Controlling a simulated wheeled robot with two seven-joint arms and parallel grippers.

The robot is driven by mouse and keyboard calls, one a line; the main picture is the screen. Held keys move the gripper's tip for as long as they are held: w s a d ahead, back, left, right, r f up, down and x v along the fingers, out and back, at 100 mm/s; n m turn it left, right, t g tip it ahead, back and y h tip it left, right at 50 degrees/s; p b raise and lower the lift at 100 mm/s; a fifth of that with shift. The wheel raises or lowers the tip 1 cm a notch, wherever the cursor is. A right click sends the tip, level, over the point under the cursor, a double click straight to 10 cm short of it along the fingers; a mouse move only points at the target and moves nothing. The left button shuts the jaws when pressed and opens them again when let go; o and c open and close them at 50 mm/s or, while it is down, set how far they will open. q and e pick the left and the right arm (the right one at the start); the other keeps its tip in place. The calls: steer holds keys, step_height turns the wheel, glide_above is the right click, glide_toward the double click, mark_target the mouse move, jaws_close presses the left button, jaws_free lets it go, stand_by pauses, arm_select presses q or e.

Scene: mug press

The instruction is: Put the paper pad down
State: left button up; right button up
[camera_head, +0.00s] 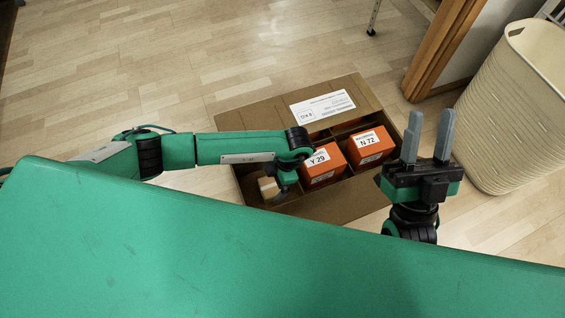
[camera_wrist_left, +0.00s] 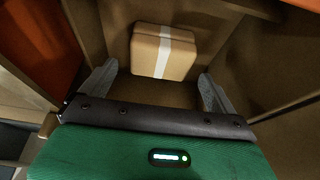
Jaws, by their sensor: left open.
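The paper pad, a small tan block with a white band, lies in the left compartment of the cardboard box; it shows in the head view (camera_head: 267,187) and the left wrist view (camera_wrist_left: 149,52). My left gripper (camera_head: 282,192) reaches down into that compartment close to the pad. In the left wrist view its fingers are spread and the pad shows ahead between them, with no finger seen pressing on it. Whether the pad lies flat on the box floor is hard to tell. My right gripper (camera_head: 431,124) is open and empty, its fingers pointing up, right of the box.
The cardboard box (camera_head: 357,206) has dividers and an open flap with a white label (camera_head: 322,107). Orange cartons marked Y 29 (camera_head: 321,168) and N 72 (camera_head: 371,146) fill other compartments. A cream basket (camera_head: 515,110) stands at the right. The wooden floor at upper left is clear.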

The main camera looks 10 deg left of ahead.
arm_select(q)
steer(key=p+v, duration=0.2)
steer(key=v, duration=0.8)
steer(key=shift+d+r, duration=0.15)
steer(key=shift+r, duration=0.05)
arm_select(e)
steer(key=w+a+f+g, duration=0.1)
steer(key=f+g, duration=0.2)
steer(key=f, duration=0.1)
steer(key=w+a+f+g, duration=0.1)
steer(key=a+f+g, duration=0.1)
steer(key=f, duration=0.3)
steer(key=shift+w+a+f+g+h, duration=0.3)
steer(key=shift+g+h, duration=0.1)
steer(key=shift+g, duration=0.5)
arm_select(q)
steer(key=shift+w, duration=0.1)
arm_select(e)
steer(key=shift+d, duration=0.1)
